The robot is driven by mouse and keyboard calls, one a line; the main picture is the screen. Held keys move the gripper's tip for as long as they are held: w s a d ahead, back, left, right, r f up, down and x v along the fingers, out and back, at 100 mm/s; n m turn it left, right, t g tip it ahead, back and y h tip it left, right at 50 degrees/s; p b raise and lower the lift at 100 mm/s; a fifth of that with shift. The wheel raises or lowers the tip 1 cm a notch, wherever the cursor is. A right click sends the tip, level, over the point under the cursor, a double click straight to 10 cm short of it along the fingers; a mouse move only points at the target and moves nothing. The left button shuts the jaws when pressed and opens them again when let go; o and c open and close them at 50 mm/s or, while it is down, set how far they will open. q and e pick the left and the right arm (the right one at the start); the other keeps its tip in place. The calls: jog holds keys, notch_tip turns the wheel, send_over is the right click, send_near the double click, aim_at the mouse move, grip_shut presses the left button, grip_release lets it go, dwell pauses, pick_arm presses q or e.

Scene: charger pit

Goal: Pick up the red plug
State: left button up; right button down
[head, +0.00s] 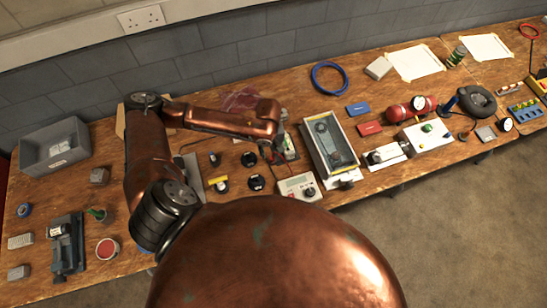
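I cannot make out a red plug for certain in the head view; it may be too small or hidden by my arm. My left arm reaches over the bench from the left, and its dark gripper (279,154) points down beside a small white and green item (290,146). The fingers are small and partly hidden by the copper wrist, so I cannot tell whether they are open or hold anything. Black round parts (256,182) lie on the wood just left of and below the gripper. My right gripper is out of view.
A glass-topped case (329,144) stands right of the gripper, with a meter box (299,187) in front. A red cylinder (404,110), a red box (369,128) and a blue box (358,109) lie further right. A grey bin (54,147) is at left. My copper body covers the bottom middle.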

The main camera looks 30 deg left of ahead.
aim_at(272, 156)
pick_arm(q)
jog(key=f, duration=0.4)
jog(key=shift+d+b, duration=0.2)
jog(key=shift+b, duration=0.1)
jog(key=shift+f, duration=0.15)
grip_shut()
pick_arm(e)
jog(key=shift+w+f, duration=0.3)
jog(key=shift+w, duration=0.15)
